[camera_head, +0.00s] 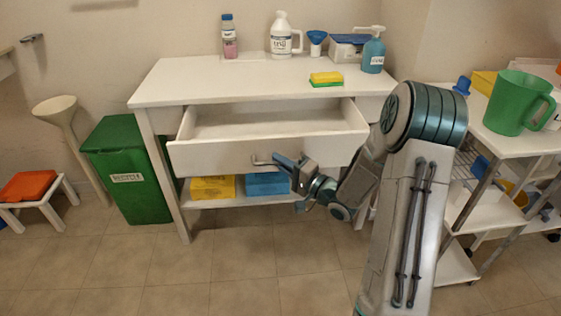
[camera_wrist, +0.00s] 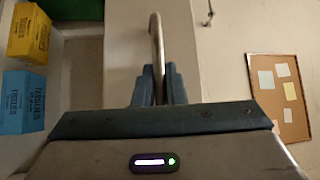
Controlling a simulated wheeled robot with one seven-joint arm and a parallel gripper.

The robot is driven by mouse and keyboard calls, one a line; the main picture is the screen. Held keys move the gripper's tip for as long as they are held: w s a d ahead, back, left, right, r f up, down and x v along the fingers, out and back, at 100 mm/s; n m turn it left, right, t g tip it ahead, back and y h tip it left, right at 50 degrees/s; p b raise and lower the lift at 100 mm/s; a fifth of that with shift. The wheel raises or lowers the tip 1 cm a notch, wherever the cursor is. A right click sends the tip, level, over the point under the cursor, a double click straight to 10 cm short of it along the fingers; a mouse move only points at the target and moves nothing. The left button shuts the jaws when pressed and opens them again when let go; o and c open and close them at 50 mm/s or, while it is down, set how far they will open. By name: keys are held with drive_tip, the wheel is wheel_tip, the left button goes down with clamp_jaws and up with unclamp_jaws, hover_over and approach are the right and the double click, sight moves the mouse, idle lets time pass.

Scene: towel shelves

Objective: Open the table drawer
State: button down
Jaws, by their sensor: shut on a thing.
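The white table (camera_head: 170,85) stands against the wall. Its drawer (camera_head: 215,158) is pulled well out, and the inside looks empty in the head view. The metal handle (camera_head: 260,161) is on the drawer front, and it also shows in the wrist view (camera_wrist: 155,40). My gripper (camera_head: 284,162) is at the handle, and in the wrist view its two fingers (camera_wrist: 159,85) are shut around the bar. My gripper and arm hide part of the drawer front's right side.
A green bin (camera_head: 125,170) stands left of the table. Yellow (camera_head: 212,188) and blue (camera_head: 267,184) boxes lie on the shelf under the drawer. Bottles and a sponge (camera_head: 326,79) are on the tabletop. A cart (camera_head: 520,145) with a green jug (camera_head: 512,105) is at right. The front floor is clear.

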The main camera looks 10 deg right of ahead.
drive_tip(key=c, duration=1.5)
unclamp_jaws()
drive_tip(key=p+v, duration=0.2)
drive_tip(key=v, duration=1.1)
drive_tip(key=shift+s+d, duration=0.25)
drive_tip(key=shift+s, duration=0.1)
